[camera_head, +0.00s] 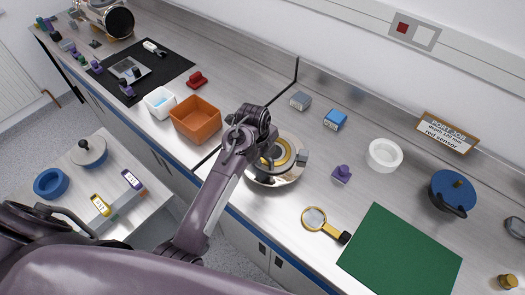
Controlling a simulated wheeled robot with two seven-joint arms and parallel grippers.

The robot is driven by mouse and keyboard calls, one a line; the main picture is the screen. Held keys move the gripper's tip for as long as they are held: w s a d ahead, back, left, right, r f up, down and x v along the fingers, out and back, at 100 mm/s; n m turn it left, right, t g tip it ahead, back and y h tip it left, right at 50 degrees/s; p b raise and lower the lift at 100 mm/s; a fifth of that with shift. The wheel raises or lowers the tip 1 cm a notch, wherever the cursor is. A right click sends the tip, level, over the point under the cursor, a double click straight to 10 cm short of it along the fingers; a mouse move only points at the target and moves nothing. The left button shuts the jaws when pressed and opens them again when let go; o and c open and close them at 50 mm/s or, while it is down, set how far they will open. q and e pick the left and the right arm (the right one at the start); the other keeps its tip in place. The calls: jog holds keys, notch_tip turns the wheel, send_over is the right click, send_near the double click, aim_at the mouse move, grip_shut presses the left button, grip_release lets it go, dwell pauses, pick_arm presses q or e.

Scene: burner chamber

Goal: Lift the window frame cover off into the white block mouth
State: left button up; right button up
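My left gripper (264,148) is at the round brass-and-steel chamber (273,182) in the middle of the bench. The arm covers the chamber's left side, and the fingers are too small and hidden to tell open from shut. I cannot pick out the window frame cover for certain; a small grey block (302,158) sits at the chamber's right edge. A small white open-topped block (160,102) with something light blue inside stands left of the orange box. A round white ring-shaped dish (384,155) stands to the right. My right gripper is not seen.
An orange open box (196,120) stands just left of my forearm. A purple knobbed piece (342,174), grey block (300,101) and blue block (335,119) lie right of the chamber. A magnifier (315,219), green mat (400,255) and blue lidded pot (453,191) are farther right.

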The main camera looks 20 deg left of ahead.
pick_arm(q)
grip_shut()
jog(key=c, duration=0.5)
grip_release()
jog(key=shift+r, duration=0.1)
jog(key=shift+c, duration=0.2)
grip_shut()
jog(key=shift+r, duration=0.1)
jog(key=shift+r, duration=4)
